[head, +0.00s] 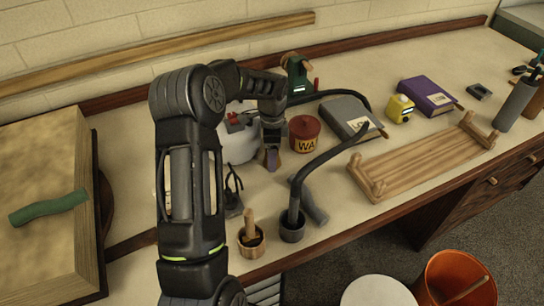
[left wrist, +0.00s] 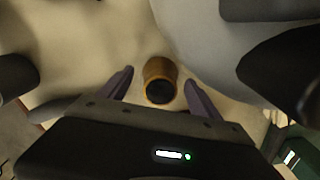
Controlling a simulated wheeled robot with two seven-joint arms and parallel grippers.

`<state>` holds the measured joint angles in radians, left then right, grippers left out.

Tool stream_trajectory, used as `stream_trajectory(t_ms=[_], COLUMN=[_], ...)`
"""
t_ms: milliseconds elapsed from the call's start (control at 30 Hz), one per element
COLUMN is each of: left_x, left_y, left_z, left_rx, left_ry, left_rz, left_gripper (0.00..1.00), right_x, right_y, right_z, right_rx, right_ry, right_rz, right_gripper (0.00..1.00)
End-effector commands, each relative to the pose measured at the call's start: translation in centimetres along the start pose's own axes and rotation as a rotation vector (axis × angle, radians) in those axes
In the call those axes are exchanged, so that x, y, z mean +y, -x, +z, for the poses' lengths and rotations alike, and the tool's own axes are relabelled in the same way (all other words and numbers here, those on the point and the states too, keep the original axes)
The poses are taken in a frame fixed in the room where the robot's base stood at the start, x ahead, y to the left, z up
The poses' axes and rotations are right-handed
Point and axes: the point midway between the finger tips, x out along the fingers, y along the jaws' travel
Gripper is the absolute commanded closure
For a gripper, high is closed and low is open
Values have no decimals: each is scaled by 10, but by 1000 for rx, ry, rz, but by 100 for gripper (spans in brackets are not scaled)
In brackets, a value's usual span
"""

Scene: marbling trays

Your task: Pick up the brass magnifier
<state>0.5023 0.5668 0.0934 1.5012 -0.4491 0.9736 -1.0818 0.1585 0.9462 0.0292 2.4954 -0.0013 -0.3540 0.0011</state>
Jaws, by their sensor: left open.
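The brass magnifier appears to be the short brass-coloured cylinder with a dark round end (left wrist: 160,82) in the left wrist view. It stands on the pale worktop between the two fingers of my left gripper (left wrist: 159,88), with a gap on each side. In the head view my left gripper (head: 272,158) points down over the bench, just right of a white rounded vessel (head: 238,146). The magnifier cannot be made out there, likely hidden by the gripper. My left gripper is open and empty. My right gripper is not in view.
A red tin (head: 304,131) stands close right of the gripper. A dark curved lamp arm (head: 333,152) arches nearby from a dark cup (head: 292,231). A grey book (head: 349,116) and wooden rack (head: 425,160) lie farther right.

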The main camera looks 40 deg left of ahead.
Motion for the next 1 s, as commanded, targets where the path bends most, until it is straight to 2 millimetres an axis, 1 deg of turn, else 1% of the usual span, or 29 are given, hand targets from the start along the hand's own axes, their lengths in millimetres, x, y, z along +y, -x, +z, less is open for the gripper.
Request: stream_trajectory(t_ms=[367,400,1000], left_x=[0,0,0], left_y=[1,1,1], left_z=[0,0,0], left_rx=[0,0,0], left_ry=[0,0,0], left_rz=[0,0,0], left_gripper=[27,29,78], right_x=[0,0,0], right_y=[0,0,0], right_z=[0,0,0], right_rx=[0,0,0], right_ry=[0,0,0], right_rz=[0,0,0], right_gripper=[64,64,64])
